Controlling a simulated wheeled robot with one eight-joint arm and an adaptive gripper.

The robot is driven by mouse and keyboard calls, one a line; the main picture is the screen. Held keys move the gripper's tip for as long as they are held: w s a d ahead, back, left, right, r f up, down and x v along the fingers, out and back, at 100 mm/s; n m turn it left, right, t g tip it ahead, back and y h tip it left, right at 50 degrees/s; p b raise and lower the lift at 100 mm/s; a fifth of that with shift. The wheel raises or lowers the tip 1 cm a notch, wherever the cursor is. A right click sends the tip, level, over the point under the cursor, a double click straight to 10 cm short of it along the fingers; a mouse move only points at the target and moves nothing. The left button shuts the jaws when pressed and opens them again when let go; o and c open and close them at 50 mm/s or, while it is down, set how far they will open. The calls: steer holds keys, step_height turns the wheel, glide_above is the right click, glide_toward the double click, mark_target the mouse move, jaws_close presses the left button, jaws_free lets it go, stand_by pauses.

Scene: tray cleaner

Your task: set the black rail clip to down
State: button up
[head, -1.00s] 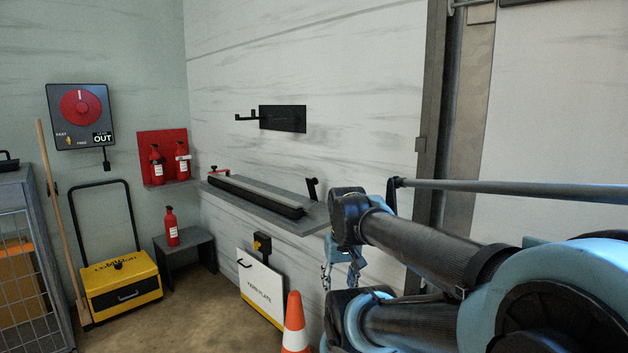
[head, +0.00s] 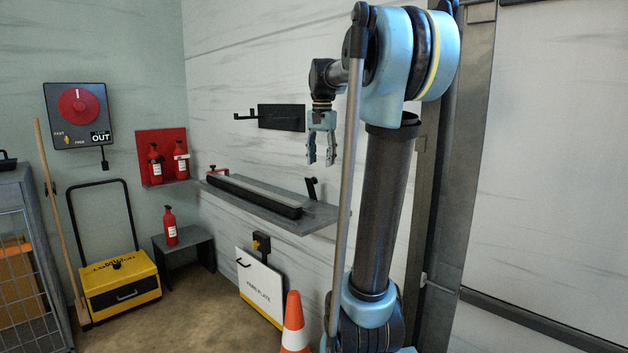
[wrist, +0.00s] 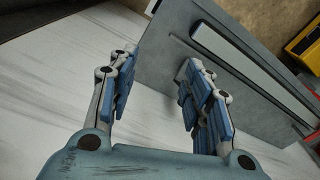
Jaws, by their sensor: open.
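The black rail clip (head: 312,187) stands up, slightly tilted, at the right end of the long dark rail (head: 255,197) on the grey wall shelf (head: 317,217). A red clip (head: 212,171) is at the rail's left end. My gripper (head: 320,160) hangs with its fingers pointing down, open and empty. In the head view it appears just above the black clip, apart from it. In the wrist view the open fingers (wrist: 160,70) are in front of the shelf (wrist: 155,65) and rail (wrist: 245,60); I cannot make out the black clip there.
A black wall bracket (head: 283,117) with a hook is behind my gripper. Below the shelf are a white plate (head: 260,285) and an orange cone (head: 294,325). Red extinguishers (head: 155,165) and a yellow cart (head: 122,285) stand at the left. Space above the shelf is otherwise clear.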

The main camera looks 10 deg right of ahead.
steer(key=w+r+m, duration=0.2)
steer(key=w+r, duration=0.1)
steer(key=w, duration=0.5)
steer(key=w+r+m, duration=0.2)
steer(key=w+r, duration=0.2)
steer(key=w, duration=0.3)
steer(key=shift+g, duration=0.4)
step_height(320, 180, down, 18)
steer(key=shift+w+d+r, duration=0.1)
steer(key=shift+w+r, duration=0.05)
jaws_close()
